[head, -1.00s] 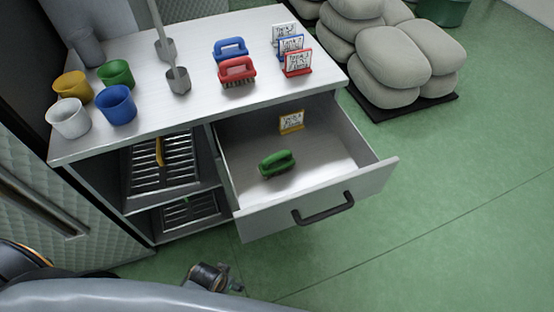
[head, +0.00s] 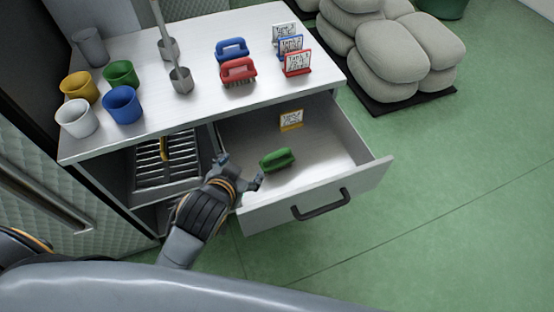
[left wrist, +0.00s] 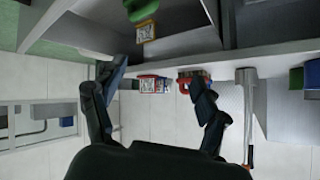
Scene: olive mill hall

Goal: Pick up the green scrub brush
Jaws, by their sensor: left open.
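The green scrub brush (head: 277,159) lies on the floor of the open drawer (head: 365,190), left of its middle. It also shows at the top edge of the left wrist view (left wrist: 140,9), partly cut off. My left gripper (head: 240,170) is open and empty, its fingers apart, at the drawer's left side. In the picture it is just left of the brush and not touching it. In the left wrist view the open fingers (left wrist: 158,82) frame the bench edge. My right gripper is not in view.
A yellow card (head: 291,120) stands in the drawer behind the brush. On the bench top (head: 200,110) are a red brush (head: 238,70), a blue brush (head: 231,48), several cups, two scoops and standing cards. Racks (head: 165,165) fill the left shelves.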

